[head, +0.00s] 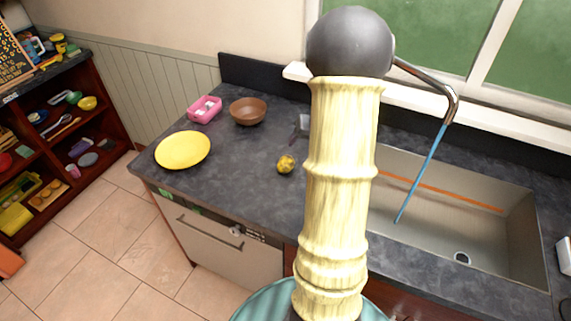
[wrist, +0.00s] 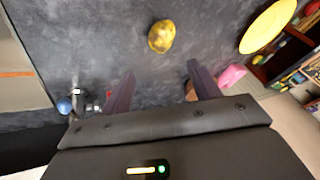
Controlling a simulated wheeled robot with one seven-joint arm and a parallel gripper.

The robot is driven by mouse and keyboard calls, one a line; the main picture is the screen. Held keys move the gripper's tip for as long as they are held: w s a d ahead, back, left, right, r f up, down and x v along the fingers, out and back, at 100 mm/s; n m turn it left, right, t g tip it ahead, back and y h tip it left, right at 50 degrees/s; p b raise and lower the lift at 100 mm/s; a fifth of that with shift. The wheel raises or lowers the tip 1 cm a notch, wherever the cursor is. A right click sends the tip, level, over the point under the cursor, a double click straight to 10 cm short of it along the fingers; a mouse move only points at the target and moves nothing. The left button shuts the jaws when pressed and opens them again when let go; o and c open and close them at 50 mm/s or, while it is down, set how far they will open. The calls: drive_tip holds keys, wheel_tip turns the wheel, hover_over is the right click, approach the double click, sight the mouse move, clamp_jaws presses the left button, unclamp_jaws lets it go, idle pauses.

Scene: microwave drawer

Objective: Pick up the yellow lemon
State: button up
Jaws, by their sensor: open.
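The yellow lemon (head: 285,164), with dark specks, lies on the dark grey countertop (head: 240,178) left of my arm in the head view. In the wrist view the lemon (wrist: 162,36) lies beyond my fingertips, roughly in line with the gap between them. My gripper (wrist: 161,80) is open and empty, with its two dark fingers apart and not touching the lemon.
A yellow plate (head: 183,150), a pink container (head: 205,109) and a brown bowl (head: 248,111) stand on the counter's left part. The sink (head: 470,205) with its faucet (head: 440,90) is on the right. Counter around the lemon is clear. Shelves (head: 70,140) stand far left.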

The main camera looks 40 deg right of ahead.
drive_tip(key=p, duration=0.1)
approach(288, 161)
drive_tip(key=x, duration=0.4)
drive_tip(key=shift+w+d+f, duration=0.15)
drive_tip(key=shift+w+f, duration=0.05)
drive_tip(key=shift+f, duration=0.15)
drive_tip(key=shift+w+a+f+p, duration=0.25)
drive_tip(key=shift+f+p, duration=0.15)
drive_tip(key=shift+f, duration=0.15)
drive_tip(key=shift+p+x, duration=0.45)
drive_tip(key=shift+x, duration=1.55)
drive_tip(key=c, duration=0.7)
drive_tip(key=shift+r, duration=0.15)
drive_tip(key=shift+c, duration=0.2)
